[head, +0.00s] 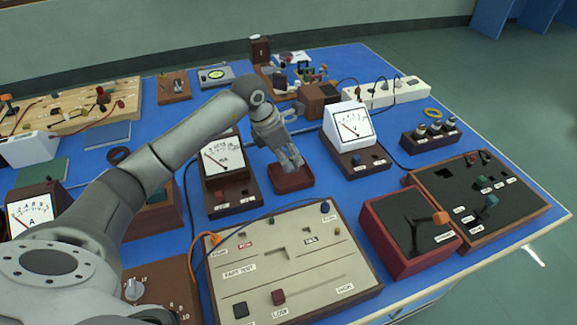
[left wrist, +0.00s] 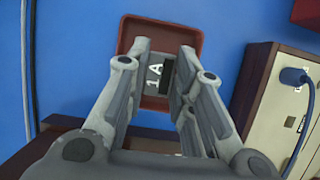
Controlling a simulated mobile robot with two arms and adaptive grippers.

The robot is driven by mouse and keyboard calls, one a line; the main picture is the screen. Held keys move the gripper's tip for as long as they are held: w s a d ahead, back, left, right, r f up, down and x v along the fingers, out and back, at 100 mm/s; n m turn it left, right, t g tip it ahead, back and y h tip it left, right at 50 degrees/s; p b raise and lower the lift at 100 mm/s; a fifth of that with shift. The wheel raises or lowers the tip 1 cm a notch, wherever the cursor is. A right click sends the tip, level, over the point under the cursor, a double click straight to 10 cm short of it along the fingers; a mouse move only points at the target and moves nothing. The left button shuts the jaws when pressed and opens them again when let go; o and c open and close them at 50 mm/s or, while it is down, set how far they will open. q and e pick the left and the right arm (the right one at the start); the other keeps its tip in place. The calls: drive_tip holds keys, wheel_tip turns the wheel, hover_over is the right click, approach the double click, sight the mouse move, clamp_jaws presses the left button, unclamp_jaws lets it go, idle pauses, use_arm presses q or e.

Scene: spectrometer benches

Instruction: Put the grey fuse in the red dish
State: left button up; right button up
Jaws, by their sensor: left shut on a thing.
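The red dish (head: 293,183) is a small open tray on the blue bench top, between two meters. My left gripper (head: 292,163) points down over the dish. In the left wrist view, my left gripper (left wrist: 165,60) is shut on the grey fuse (left wrist: 155,75), which has a "1 A" marking and a dark band. Behind the fuse shows the red dish (left wrist: 163,27), so the fuse is over or inside it. I cannot tell whether the fuse touches the dish floor. In the head view the fuse is hidden by the fingers. My right gripper is not in view.
A meter (head: 222,160) stands left of the dish and a white voltmeter (head: 350,127) stands right of it. The fuse test panel (head: 240,285) lies in front, with a red box (head: 385,240) beside it. Cables run across the bench. Blue surface around the dish is narrow.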

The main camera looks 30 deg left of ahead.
use_arm(q)
wheel_tip(320, 180, down, 3)
drive_tip(key=shift+r+b, duration=0.1)
drive_tip(key=shift+b, duration=0.45)
drive_tip(key=shift+a, duration=0.1)
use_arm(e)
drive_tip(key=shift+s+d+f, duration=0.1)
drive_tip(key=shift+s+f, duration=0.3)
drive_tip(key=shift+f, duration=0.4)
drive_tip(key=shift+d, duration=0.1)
use_arm(q)
drive_tip(key=o, duration=1)
drive_tip(key=shift+c, duration=0.2)
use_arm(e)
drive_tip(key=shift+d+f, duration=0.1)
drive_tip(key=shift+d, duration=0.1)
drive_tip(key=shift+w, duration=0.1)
use_arm(q)
drive_tip(key=v, duration=1.2)
drive_tip(key=shift+b, duration=0.3)
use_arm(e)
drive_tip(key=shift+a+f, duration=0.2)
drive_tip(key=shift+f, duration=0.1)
